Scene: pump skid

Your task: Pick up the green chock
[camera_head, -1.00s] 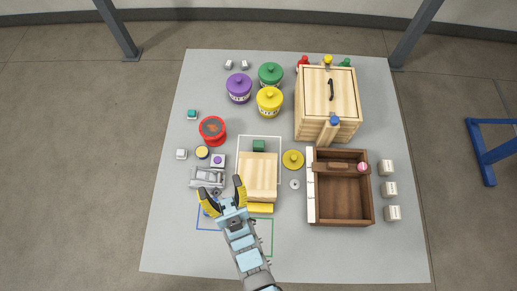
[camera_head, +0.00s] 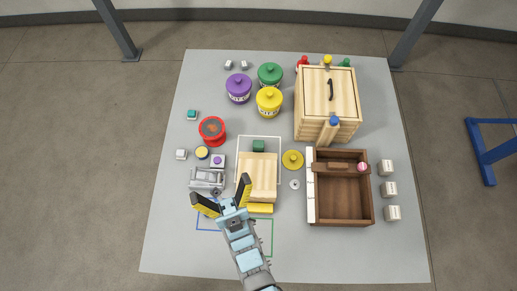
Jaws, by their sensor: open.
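The green chock (camera_head: 258,146) is a small dark green block. It sits at the far end of a light wooden block (camera_head: 258,178), inside a white outlined rectangle. I cannot tell whether the chock touches the wooden block. My gripper (camera_head: 219,188) has yellow and black fingers spread wide and holds nothing. It is nearer the front than the chock and to its left. Its right finger overlaps the left edge of the wooden block in the picture.
A grey metal fixture (camera_head: 207,177) lies just beyond my fingers. A red round canister (camera_head: 212,128) and a yellow jar (camera_head: 269,101) stand farther back. A yellow disc (camera_head: 293,160) and a brown wooden tray (camera_head: 371,200) are to the right. The table's front is mostly clear.

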